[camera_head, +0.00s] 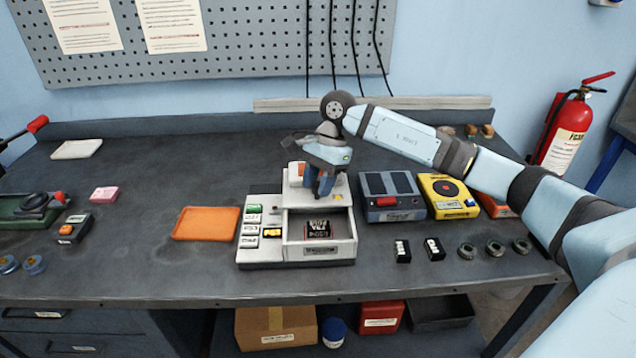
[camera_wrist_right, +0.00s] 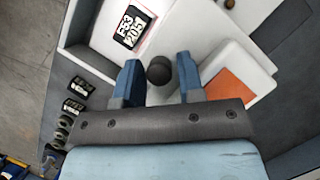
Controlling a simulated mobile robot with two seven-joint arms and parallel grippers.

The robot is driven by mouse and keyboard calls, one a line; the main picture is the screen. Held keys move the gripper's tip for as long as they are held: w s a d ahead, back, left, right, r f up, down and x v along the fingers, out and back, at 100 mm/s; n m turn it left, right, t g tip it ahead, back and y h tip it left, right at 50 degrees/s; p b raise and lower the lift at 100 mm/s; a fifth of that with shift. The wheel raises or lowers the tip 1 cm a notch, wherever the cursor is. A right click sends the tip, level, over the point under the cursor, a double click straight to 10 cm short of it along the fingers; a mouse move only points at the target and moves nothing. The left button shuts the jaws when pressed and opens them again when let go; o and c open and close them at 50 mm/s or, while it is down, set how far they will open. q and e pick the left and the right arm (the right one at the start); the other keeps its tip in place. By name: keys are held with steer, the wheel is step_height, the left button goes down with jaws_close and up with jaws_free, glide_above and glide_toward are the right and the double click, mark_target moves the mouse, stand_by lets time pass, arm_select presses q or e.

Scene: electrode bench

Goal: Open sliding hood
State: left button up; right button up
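A white bench device (camera_head: 261,255) with labelled keys stands at the middle of the table. Its front compartment is uncovered and holds a black labelled block (camera_head: 318,229), which also shows in the right wrist view (camera_wrist_right: 134,26). Behind the compartment is a raised white part, seemingly the hood (camera_head: 295,196), with an orange patch on top (camera_wrist_right: 231,87). My right gripper (camera_head: 325,186) is over this part, pointing down. In the right wrist view its fingers (camera_wrist_right: 158,68) are apart, one on each side of a dark round knob (camera_wrist_right: 159,69); contact cannot be told. My left gripper is out of view.
An orange mat (camera_head: 206,223) lies left of the device. A grey box (camera_head: 391,196) and a yellow box (camera_head: 448,197) stand close on its right. Small black blocks (camera_head: 402,251) and dark rings (camera_head: 495,247) lie at the front right. My right arm crosses above the right side.

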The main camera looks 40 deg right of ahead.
steer(key=shift+d+r, duration=0.15)
steer(key=shift+r, duration=0.2)
steer(key=v, duration=1.3)
steer(key=shift+d, duration=0.1)
steer(key=shift+f, duration=0.1)
